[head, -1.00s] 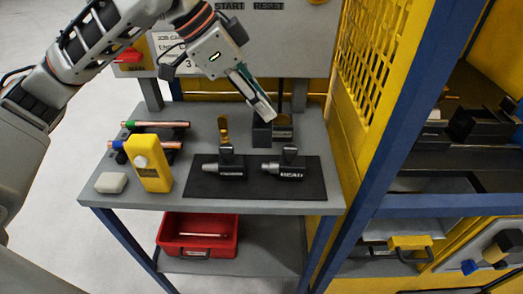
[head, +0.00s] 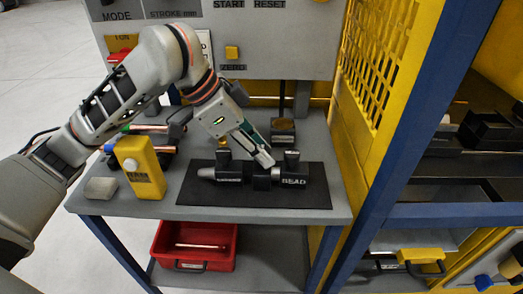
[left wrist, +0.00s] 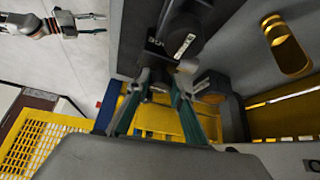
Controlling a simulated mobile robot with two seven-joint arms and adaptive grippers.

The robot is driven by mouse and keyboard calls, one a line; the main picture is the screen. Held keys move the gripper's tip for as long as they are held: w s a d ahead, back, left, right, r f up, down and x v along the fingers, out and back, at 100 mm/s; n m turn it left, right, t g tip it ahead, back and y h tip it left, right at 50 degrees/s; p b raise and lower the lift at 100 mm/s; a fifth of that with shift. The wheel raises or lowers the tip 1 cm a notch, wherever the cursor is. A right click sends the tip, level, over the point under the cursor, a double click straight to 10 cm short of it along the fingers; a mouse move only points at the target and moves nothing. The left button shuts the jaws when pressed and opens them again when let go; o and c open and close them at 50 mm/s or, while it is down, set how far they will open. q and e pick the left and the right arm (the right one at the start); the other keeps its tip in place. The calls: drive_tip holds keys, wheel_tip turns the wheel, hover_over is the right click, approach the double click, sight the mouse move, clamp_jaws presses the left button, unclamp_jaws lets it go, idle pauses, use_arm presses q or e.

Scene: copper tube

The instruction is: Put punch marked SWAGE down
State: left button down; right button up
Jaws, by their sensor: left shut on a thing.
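My left gripper (head: 264,159) is shut on a dark punch (head: 262,179) and holds it at the black mat (head: 255,203), between two other punches. I cannot tell whether it touches the mat, and its label cannot be read. One punch (head: 227,172) lies to its left and the punch marked BEAD (head: 293,182) to its right. In the left wrist view the green-edged fingers of the left gripper (left wrist: 158,88) close on a dark part. My right gripper (left wrist: 90,23) shows small at the upper left there, its fingers apart and empty.
A dark block (head: 283,128) stands behind the mat. The yellow mesh guard (head: 378,65) rises at the right. A red bin (head: 195,246) sits below.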

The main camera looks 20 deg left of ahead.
use_arm(q)
drive_tip(key=shift+r, duration=0.2)
drive_tip(key=c, duration=1.8)
unclamp_jaws()
drive_tip(key=shift+f, duration=0.15)
drive_tip(key=shift+o, duration=0.2)
use_arm(e)
drive_tip(key=shift+w+r, duration=0.15)
drive_tip(key=shift+r, duration=0.05)
drive_tip(key=shift+a+f, duration=0.1)
drive_tip(key=shift+f, duration=0.05)
use_arm(q)
drive_tip(key=p+v, duration=0.4)
drive_tip(key=v, duration=0.8)
use_arm(e)
drive_tip(key=r, duration=0.3)
drive_tip(key=shift+a+r, duration=0.2)
drive_tip(key=shift+r, duration=0.05)
drive_tip(key=shift+r, duration=0.15)
